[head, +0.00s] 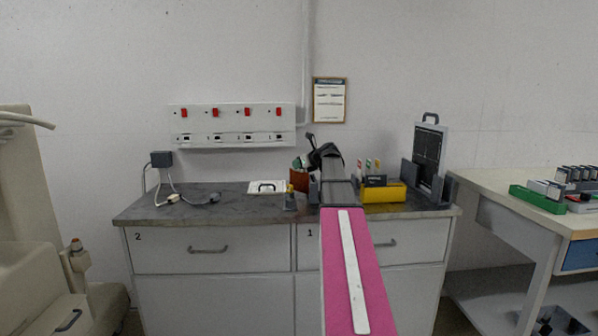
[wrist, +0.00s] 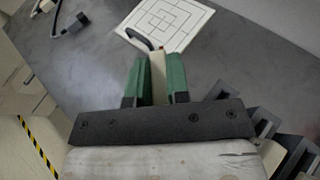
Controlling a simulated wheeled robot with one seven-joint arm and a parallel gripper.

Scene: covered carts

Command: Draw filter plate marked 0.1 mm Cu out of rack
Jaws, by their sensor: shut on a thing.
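My gripper (wrist: 157,80) has green fingers shut on a narrow cream piece (wrist: 158,66), seen nearly edge-on in the wrist view. In the head view my gripper (head: 300,163) is partly hidden behind my arm, and a reddish-brown plate-like thing (head: 300,181) shows just below it. This looks like the held filter plate, but no marking on it is legible. The yellow rack (head: 384,195) stands to the right of my arm, apart from this plate. Several upright pieces with coloured labels (head: 368,166) show just above and behind the rack.
A white board with square lines (wrist: 172,18) and a dark handle lies on the grey counter ahead of the fingers. Dark slotted holders (wrist: 268,118) are at the wrist view's right. A dark panel (head: 429,153) stands at the counter's right end. A cable and plug (head: 190,198) lie left.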

